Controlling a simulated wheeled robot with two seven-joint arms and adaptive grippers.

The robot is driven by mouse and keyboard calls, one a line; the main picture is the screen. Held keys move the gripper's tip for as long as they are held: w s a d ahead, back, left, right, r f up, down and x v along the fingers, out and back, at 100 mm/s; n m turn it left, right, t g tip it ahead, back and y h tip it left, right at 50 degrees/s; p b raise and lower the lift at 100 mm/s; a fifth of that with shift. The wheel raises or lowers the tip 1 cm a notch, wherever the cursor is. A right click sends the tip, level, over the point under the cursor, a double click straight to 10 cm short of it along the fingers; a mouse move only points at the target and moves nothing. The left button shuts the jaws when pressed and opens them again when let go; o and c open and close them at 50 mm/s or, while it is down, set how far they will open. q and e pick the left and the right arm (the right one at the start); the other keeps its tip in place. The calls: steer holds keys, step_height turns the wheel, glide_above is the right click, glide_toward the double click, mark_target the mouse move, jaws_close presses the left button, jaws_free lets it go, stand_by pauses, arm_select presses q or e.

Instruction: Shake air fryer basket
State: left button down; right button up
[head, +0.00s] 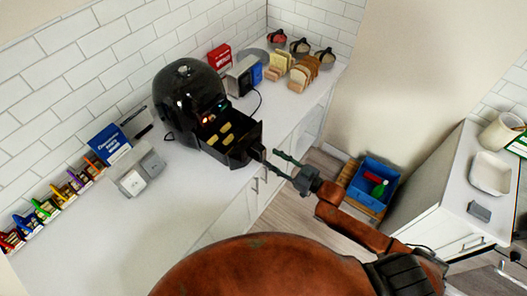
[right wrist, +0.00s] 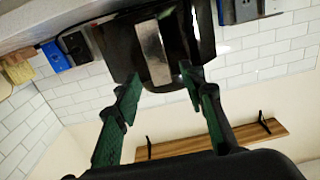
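The black air fryer (head: 190,95) stands on the white counter against the tiled wall. Its basket (head: 240,148) is pulled partly out at the front and holds several yellow pieces of food. My right gripper (head: 269,155) is at the front of the basket, by its handle. In the right wrist view, the fingers of my right gripper (right wrist: 160,78) are spread apart. The handle (right wrist: 153,55), with a metallic strip, lies just beyond and between the fingertips, and I see no grip on it. My left gripper is not in view.
A grey-white box (head: 141,172) and a blue box (head: 109,143) stand left of the fryer. A toaster (head: 243,76) and bread (head: 304,72) are to its right. A blue crate (head: 373,184) sits low at the right. The front left counter is clear.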

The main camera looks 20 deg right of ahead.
mark_target(264, 154)
steer(key=x, duration=0.4)
steer(key=shift+w+a+p, duration=0.1)
steer(key=shift+w+p, duration=0.1)
steer(key=shift+p, duration=0.1)
steer(key=shift+w+a, duration=0.35)
steer(key=shift+w, duration=0.1)
steer(key=shift+w+a+f, duration=0.1)
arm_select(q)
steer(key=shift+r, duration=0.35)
arm_select(e)
jaws_close()
